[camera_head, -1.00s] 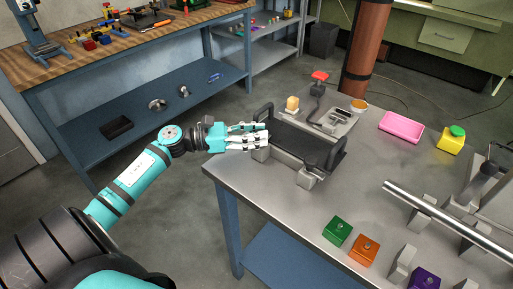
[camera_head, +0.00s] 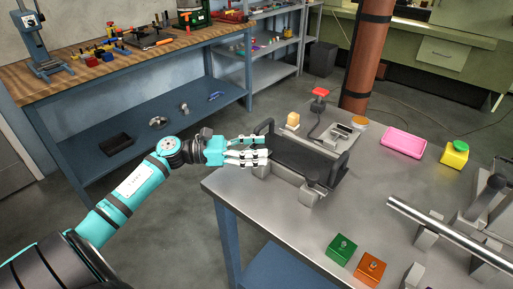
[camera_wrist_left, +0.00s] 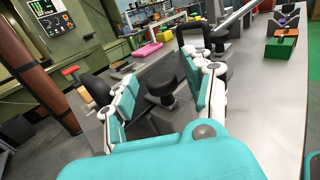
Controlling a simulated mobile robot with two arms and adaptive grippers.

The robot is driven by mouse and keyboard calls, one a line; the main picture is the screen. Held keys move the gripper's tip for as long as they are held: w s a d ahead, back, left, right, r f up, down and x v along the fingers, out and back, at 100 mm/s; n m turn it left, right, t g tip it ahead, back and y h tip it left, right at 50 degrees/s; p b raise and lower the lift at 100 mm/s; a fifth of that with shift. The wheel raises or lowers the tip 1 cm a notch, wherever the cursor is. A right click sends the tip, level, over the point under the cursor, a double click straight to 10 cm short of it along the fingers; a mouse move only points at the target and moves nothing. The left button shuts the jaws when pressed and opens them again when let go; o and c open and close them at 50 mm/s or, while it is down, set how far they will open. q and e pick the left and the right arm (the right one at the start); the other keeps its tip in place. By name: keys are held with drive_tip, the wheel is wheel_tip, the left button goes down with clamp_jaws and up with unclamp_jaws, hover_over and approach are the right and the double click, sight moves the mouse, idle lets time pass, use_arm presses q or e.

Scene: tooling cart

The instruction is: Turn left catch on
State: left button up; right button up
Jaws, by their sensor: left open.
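A black tray-like fixture (camera_head: 300,158) with raised ends and grey blocks along its front stands on the metal cart top. One round black knob (camera_head: 314,185) shows at its right front. My left gripper (camera_head: 267,153) is at the fixture's left front corner and hides what lies behind its fingers. In the left wrist view, a round black knob (camera_wrist_left: 161,81) on a short post stands between the open fingers of my left gripper (camera_wrist_left: 165,88). I see a gap on both sides of the knob; contact cannot be told.
The cart top (camera_head: 260,195) is bare in front of the fixture. Green (camera_head: 341,249) and orange (camera_head: 370,268) boxes stand at the front. A red button (camera_head: 320,92), pink tray (camera_head: 402,142), yellow container (camera_head: 454,153) and metal bar (camera_head: 440,222) are farther back or right.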

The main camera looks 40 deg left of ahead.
use_arm(q)
drive_tip(key=v, duration=1.2)
